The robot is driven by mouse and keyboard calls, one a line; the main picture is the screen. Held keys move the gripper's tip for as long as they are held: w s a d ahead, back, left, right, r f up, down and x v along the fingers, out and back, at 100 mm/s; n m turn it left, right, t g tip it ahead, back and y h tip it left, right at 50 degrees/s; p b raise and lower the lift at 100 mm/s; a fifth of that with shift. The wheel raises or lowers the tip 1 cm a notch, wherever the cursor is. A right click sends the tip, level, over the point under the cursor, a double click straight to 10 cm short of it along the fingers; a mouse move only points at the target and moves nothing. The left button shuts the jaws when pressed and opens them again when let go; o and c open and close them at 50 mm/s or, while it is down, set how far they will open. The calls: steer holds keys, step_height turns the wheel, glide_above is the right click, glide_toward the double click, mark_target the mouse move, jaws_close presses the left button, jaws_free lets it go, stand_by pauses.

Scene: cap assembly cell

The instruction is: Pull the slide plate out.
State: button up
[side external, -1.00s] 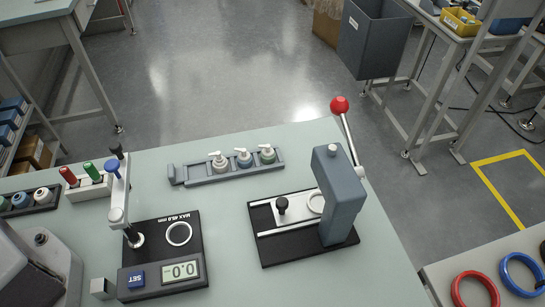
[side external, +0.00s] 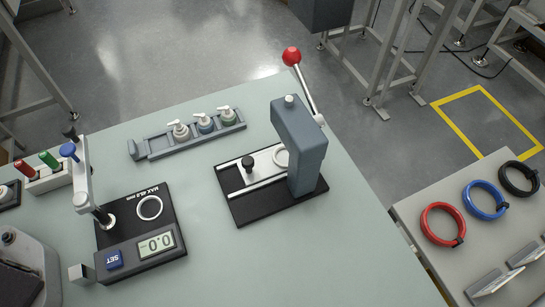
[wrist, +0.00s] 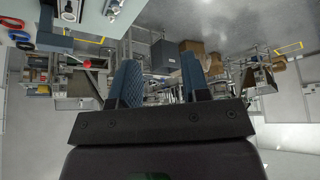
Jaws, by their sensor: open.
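The slide plate (side external: 266,170) is a silver plate with an upright black knob (side external: 248,163). It lies on the black base (side external: 258,207) of the grey hand press (side external: 301,143), with its knob end to the left of the press column. A pale round ring (side external: 282,158) shows near the column, partly hidden by it. My gripper (wrist: 160,70) shows only in the wrist view. Its two blue ridged fingers stand wide apart with nothing between them.
The press has a lever with a red ball (side external: 291,56). A measuring gauge (side external: 140,235) stands to the left. Colored rings (side external: 442,224) lie on a side table at right. Bare tabletop lies in front of the press.

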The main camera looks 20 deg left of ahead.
stand_by(0.4)
steer(key=shift+o, duration=0.7)
steer(key=m+g+h, duration=0.5)
steer(key=m+g, duration=0.1)
steer(key=m, duration=1.3)
glide_toward(246, 159)
steer(key=x, duration=0.8)
steer(key=shift+d+f, duration=0.15)
steer(key=shift+f, duration=0.1)
